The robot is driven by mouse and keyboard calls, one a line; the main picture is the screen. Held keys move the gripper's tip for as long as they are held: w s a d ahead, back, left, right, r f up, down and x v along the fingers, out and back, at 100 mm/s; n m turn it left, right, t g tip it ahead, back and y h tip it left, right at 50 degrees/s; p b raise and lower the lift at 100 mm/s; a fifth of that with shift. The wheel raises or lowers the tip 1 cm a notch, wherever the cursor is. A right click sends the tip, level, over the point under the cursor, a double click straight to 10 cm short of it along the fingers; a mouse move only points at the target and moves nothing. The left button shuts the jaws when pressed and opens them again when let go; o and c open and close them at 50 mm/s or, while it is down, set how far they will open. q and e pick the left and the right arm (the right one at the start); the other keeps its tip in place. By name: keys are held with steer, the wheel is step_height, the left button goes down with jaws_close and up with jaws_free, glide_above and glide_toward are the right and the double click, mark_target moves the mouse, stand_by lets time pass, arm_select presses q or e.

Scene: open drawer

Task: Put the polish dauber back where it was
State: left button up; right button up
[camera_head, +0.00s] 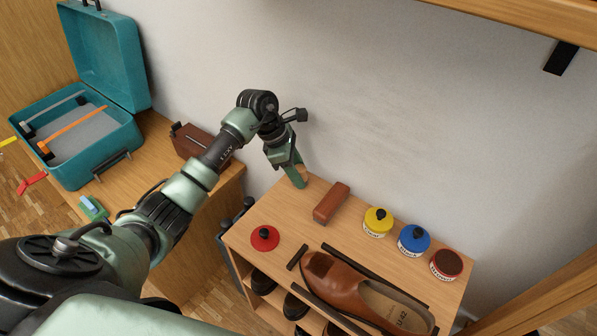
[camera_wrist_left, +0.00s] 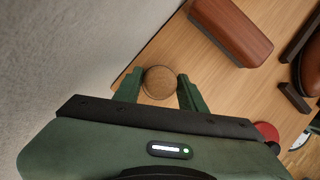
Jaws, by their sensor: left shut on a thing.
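My left gripper (camera_head: 298,177) is at the far left corner of the shoe rack's top, pointing down. It is shut on a round wooden piece, apparently the polish dauber (camera_wrist_left: 160,82), seen end-on between the two fingers in the left wrist view. In the head view only a bit of the dauber (camera_head: 306,172) shows beside the fingers. Its lower end is hidden, so I cannot tell whether it touches the top. An open tin with dark red polish (camera_head: 446,264) stands at the right. A red lid with a black knob (camera_head: 265,238) lies at the left. My right gripper is out of view.
A brown brush (camera_head: 331,203) lies close to the gripper. Yellow (camera_head: 377,222) and blue (camera_head: 413,240) tins stand along the back edge. A brown shoe (camera_head: 362,293) lies between dark strips at the front. The wall is close behind.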

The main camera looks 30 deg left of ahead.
arm_select(q)
steer(key=o, duration=1.2)
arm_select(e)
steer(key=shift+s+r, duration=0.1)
arm_select(q)
steer(key=v, duration=0.7)
steer(key=shift+r, duration=0.3)
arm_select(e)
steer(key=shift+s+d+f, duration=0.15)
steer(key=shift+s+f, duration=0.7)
arm_select(q)
steer(key=shift+a, duration=0.1)
